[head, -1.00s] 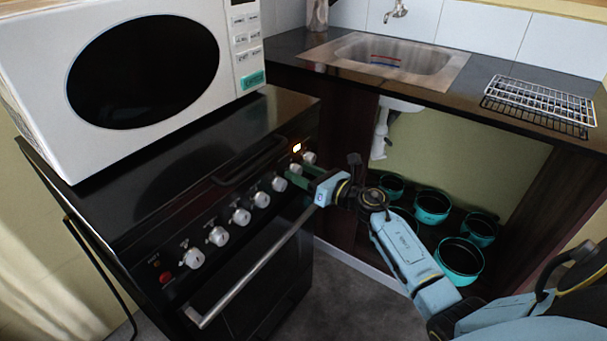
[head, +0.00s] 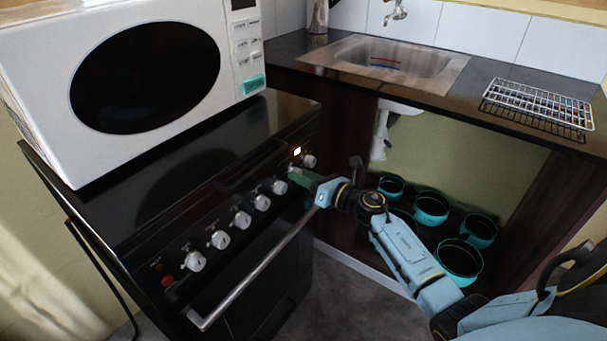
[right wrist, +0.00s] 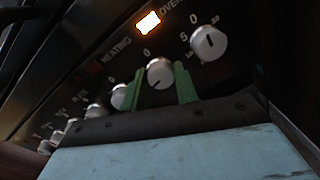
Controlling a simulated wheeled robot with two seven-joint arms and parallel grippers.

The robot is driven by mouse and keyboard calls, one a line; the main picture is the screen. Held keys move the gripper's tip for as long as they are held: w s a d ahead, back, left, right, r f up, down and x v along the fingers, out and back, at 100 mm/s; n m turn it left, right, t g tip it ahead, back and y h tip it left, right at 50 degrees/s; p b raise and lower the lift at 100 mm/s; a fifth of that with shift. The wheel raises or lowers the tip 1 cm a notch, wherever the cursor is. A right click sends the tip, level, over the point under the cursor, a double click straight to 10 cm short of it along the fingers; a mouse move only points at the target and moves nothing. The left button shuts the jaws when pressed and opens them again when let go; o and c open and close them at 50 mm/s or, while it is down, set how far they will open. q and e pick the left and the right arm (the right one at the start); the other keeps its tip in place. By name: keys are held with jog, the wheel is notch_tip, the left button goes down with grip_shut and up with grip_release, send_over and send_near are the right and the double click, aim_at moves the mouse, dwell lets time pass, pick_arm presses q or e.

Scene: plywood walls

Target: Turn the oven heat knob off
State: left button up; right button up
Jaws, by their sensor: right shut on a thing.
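The black oven (head: 240,285) stands at the left with a row of white knobs on its sloped front panel. My right gripper (head: 297,174) reaches the right part of this row. In the right wrist view its green fingers (right wrist: 172,82) stand either side of a white knob (right wrist: 160,73) under the lit orange lamp and are shut on it. The knob's dark pointer mark points down and to the left. Another white knob (right wrist: 209,43), by the OVEN lettering, is free to the right, with its mark near upright. My left gripper is not in view.
The oven's long handle bar (head: 255,270) runs below the knobs, close under my right gripper. A white microwave (head: 235,75) sits on the oven. A counter with a sink (head: 455,75) and a wire rack (head: 540,98) is behind, with several teal pots (head: 459,262) underneath.

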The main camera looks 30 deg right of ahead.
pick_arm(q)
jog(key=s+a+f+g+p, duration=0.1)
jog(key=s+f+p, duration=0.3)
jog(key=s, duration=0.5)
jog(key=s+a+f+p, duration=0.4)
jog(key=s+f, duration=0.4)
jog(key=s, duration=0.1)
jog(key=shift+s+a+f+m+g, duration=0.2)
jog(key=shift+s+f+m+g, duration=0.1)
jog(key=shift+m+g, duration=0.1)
pick_arm(e)
jog(key=shift+d+f+m+g+y, duration=0.1)
jog(key=shift+m+g+y, duration=0.1)
jog(key=shift+m, duration=4.65)
jog(key=shift+d+f+m+g+y, duration=0.1)
jog(key=shift+m+g, duration=0.1)
jog(key=shift+m, duration=4.65)
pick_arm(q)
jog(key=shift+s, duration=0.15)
pick_arm(e)
jog(key=o, duration=1)
jog(key=shift+c, duration=0.2)
pick_arm(q)
jog(key=shift+p, duration=0.3)
